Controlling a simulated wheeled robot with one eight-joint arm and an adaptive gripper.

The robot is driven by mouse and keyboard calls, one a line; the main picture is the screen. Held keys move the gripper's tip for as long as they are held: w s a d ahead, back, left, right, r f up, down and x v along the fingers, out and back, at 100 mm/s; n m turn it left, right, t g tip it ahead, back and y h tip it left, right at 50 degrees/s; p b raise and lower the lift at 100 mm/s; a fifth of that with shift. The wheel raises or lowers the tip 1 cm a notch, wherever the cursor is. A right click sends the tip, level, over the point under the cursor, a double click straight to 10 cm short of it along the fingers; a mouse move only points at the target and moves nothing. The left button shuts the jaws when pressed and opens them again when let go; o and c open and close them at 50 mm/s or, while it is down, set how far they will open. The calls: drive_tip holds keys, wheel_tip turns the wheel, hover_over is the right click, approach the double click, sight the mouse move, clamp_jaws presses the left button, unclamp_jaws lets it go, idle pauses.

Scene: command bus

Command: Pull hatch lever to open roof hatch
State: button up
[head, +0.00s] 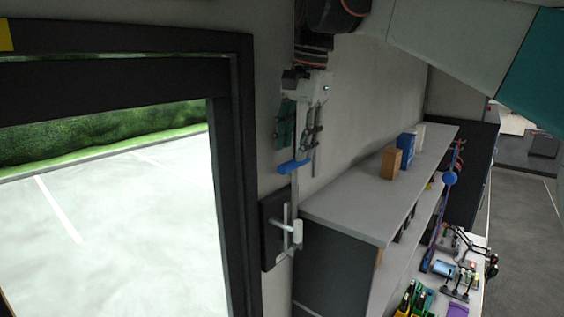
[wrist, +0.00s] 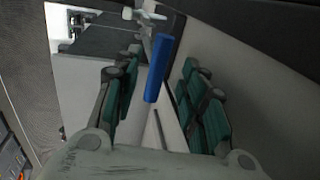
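A blue lever handle (head: 294,166) is on a thin grey upright bar against the wall, right of the door frame. I take it for the hatch lever. My gripper (head: 298,142) points down just above the handle, with its fingers apart. In the wrist view the blue handle (wrist: 157,68) shows in the gap between the two green-padded fingers, with visible space on both sides. I cannot tell how far beyond the fingertips it lies. Nothing is seen held. The roof hatch is not in view.
A white lever on a dark plate (head: 270,230) is below the blue handle. A grey shelf unit (head: 350,210) stands close on the right, with small boxes on top (head: 391,164). The dark door frame (head: 240,150) is close on the left.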

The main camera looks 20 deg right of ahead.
sight(292, 162)
drive_tip(key=shift+w+a+f+p, duration=0.1)
drive_tip(key=shift+f, duration=0.85)
drive_tip(key=shift+w+a+f+p, duration=0.15)
drive_tip(key=shift+f, duration=0.85)
drive_tip(key=shift+w+a+f+p, duration=0.1)
drive_tip(key=shift+f, duration=0.85)
clamp_jaws()
